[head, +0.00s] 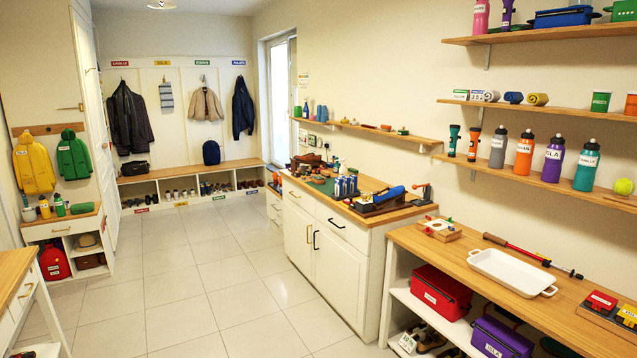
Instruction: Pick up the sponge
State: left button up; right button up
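I cannot make out a sponge for certain in the head view. Small items on the middle cabinet's wooden top (372,187) and on the long low wall shelf (372,130) are too small to tell apart. Neither of my grippers is in view.
A white cabinet (318,245) stands right of centre. Nearer, a wooden bench (425,243) bears a white tray (511,274) and a red-and-black rod (530,256). Red (440,291) and purple (500,338) bags sit below. The tiled floor (190,285) is clear. A cubby bench (190,172) stands at the back.

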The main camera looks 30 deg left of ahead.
aim_at(317, 179)
jog(key=i+j+u, duration=0.7)
jog(key=i, duration=0.25)
jog(key=i+u, duration=0.3)
jog(key=i, duration=0.2)
jog(key=i+u, duration=0.35)
jog(key=i, duration=0.2)
jog(key=i+l+u, duration=0.15)
jog(key=i+u, duration=0.25)
jog(key=i, duration=1.3)
jog(key=i+z, duration=0.45)
jog(key=i+j+z, duration=0.1)
jog(key=i+z, duration=0.3)
jog(key=i, duration=0.25)
jog(key=i+j+z, duration=0.3)
jog(key=i+z, duration=0.15)
jog(key=i, duration=0.05)
